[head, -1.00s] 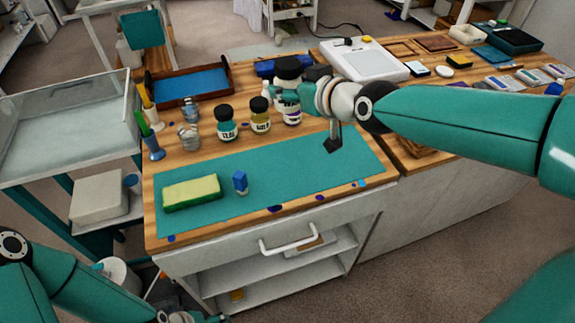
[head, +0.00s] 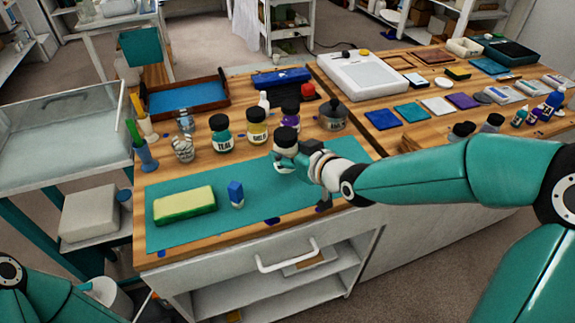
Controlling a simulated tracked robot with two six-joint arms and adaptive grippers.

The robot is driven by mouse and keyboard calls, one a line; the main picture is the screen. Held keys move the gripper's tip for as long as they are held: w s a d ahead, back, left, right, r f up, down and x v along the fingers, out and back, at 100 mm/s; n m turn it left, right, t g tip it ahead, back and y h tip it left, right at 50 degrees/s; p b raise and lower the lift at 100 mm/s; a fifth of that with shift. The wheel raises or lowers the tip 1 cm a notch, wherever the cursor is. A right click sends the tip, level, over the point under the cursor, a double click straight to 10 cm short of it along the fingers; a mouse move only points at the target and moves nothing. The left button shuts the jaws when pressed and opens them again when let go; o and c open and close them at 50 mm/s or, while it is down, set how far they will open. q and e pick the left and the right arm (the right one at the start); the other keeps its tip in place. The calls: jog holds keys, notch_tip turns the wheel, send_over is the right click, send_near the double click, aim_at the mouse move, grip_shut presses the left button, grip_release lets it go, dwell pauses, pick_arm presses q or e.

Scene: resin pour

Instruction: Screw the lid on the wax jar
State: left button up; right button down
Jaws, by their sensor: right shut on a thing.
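My right gripper (head: 290,160) is shut on a pale jar with a black top (head: 286,139), which looks like the wax jar and its lid. It is upright over the back edge of the teal mat (head: 255,190). The fingers and wrist hide part of the jar's body, and I cannot tell whether it touches the mat or whether the black top is tight. My left arm shows at the bottom left, but its gripper is out of view.
Behind the mat stand black-capped jars: teal (head: 221,135), yellow (head: 256,128) and purple (head: 290,112). A grey pot (head: 333,116) is right of them.

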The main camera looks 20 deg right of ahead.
jog(key=shift+f, duration=2.1)
jog(key=shift+f, duration=0.1)
jog(key=shift+c, duration=1.8)
grip_release()
